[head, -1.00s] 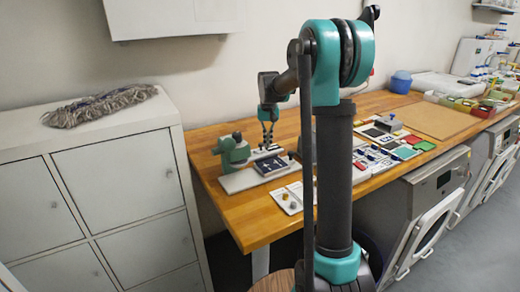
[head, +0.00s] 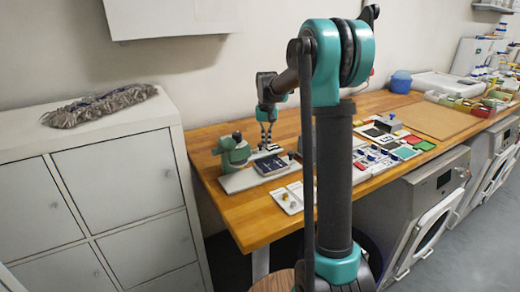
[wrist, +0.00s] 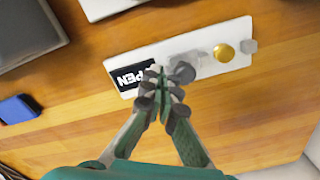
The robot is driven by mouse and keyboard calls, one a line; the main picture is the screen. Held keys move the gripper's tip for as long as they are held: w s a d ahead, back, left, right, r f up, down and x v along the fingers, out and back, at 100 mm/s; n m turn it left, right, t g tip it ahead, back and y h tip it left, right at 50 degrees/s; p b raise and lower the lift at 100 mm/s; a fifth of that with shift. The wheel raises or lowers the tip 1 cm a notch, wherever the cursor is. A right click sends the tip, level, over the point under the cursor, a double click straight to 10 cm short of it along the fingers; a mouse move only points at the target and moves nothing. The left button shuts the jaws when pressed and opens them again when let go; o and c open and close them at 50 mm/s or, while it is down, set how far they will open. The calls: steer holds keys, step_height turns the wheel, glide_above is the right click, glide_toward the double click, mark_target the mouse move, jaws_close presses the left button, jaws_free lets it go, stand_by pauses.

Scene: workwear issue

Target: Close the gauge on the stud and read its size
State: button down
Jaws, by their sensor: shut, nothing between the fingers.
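A dark grey knob (wrist: 182,72) stands right beside my fingertips. My gripper (wrist: 162,84) is shut and empty, its tips over the plate between label and knob. I cannot tell whether they touch the knob. In the head view my gripper (head: 267,143) points down at the bench beside the green device; the gauge is too small there to make out.
The green device (head: 234,152) and a dark panel (head: 271,165) stand on a white base near my gripper. A white card (head: 289,199) with small studs lies in front. Colored tiles (head: 404,152) lie to the right. A blue box (wrist: 17,108) shows at the wrist view's left.

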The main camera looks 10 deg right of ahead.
steer(key=shift+s+a, duration=0.2)
steer(key=shift+a, duration=0.3)
steer(key=shift+s+a, duration=0.2)
steer(key=shift+a, duration=0.3)
stand_by(0.6)
steer(key=shift+d, duration=0.1)
stand_by(0.5)
steer(key=shift+w+d, duration=0.2)
steer(key=shift+d, duration=0.15)
steer(key=shift+d, duration=0.1)
step_height(320, 180, up, 8)
stand_by(0.9)
